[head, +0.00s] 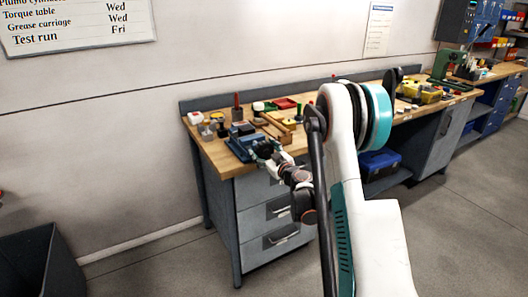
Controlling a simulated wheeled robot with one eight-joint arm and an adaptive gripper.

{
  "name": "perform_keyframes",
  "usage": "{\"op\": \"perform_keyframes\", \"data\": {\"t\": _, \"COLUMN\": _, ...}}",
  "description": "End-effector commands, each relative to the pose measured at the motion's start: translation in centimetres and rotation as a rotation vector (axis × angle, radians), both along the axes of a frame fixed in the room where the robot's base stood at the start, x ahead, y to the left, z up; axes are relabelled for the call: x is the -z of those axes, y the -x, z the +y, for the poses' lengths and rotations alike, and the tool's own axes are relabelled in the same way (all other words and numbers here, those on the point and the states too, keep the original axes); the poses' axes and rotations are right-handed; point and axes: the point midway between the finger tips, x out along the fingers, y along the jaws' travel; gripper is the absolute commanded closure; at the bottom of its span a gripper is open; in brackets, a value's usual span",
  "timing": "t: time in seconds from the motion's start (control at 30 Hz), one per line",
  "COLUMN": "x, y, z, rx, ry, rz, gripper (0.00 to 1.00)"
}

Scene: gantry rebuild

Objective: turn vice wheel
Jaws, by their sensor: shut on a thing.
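The blue vice (240,146) sits at the front left of the wooden workbench (212,152). My arm reaches from the right, and my gripper (261,149) is at the right front side of the vice, where its wheel would be. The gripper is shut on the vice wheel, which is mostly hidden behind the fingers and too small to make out.
Drawers (281,213) are below the bench top. A dark bin (40,262) stands at the lower left. The floor between is clear.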

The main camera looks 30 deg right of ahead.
Motion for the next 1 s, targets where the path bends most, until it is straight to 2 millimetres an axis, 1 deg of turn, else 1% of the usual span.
{"op": "perform_keyframes", "data": {"t": 0.17, "x": 0.01, "y": -0.05, "z": 0.04, "rx": -0.001, "ry": 0.032, "rz": -0.001, "gripper": 0.56}}
{"op": "perform_keyframes", "data": {"t": 0.37, "x": 0.06, "y": -0.08, "z": 0.07, "rx": -0.001, "ry": 0.136, "rz": -0.004, "gripper": 0.56}}
{"op": "perform_keyframes", "data": {"t": 1.0, "x": 0.18, "y": -0.09, "z": 0.21, "rx": 0.000, "ry": 0.723, "rz": -0.025, "gripper": 0.56}}
